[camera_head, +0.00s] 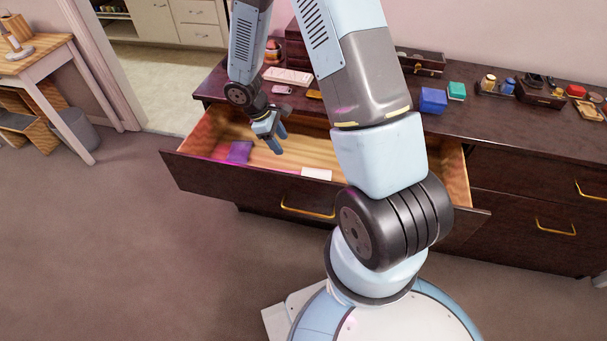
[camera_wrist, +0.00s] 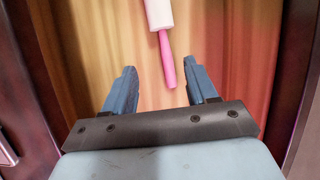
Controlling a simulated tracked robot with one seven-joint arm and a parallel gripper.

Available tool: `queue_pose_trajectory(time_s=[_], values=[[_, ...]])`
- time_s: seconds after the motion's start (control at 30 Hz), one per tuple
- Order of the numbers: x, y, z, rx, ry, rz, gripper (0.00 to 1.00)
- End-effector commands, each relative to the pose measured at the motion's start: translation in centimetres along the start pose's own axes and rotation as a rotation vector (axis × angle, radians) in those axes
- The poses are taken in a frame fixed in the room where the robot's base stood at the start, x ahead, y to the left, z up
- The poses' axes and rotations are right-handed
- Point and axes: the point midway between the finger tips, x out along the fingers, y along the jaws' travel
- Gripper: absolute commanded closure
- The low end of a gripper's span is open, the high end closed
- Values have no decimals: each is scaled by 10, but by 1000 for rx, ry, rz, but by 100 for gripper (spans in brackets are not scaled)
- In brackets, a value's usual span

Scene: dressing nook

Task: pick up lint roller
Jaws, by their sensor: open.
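The lint roller (camera_wrist: 160,16) lies on the wooden drawer bottom in the wrist view, at the top middle. It has a white roll and a pink handle (camera_wrist: 167,62) that points down towards my gripper. My gripper (camera_wrist: 162,80) is open, with its two blue fingers apart. In that picture the handle's end shows between the fingertips, with nothing held. In the head view my gripper (camera_head: 278,138) is over the open drawer (camera_head: 262,157).
A purple item (camera_head: 239,151) and a white item (camera_head: 317,174) lie in the drawer. The drawer's front panel (camera_head: 235,190) and side walls surround the space. The dresser top (camera_head: 455,115) holds a blue box (camera_head: 433,100), a teal box (camera_head: 456,91) and several small items.

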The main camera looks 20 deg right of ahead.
Motion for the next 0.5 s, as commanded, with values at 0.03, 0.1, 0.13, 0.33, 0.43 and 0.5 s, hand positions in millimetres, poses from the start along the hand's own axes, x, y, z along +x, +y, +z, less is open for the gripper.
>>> queue_pose_trajectory(time_s=[0.03,0.1,0.13,0.33,0.43,0.5], values=[[6,-2,-3,-12,-4,-4,43],[11,-3,-5,-22,-6,-8,43],[13,-3,-6,-24,-7,-8,43],[39,-4,-6,-28,-9,-10,43],[57,-4,-6,-28,-9,-10,43],[69,-4,-6,-28,-9,-10,43]])
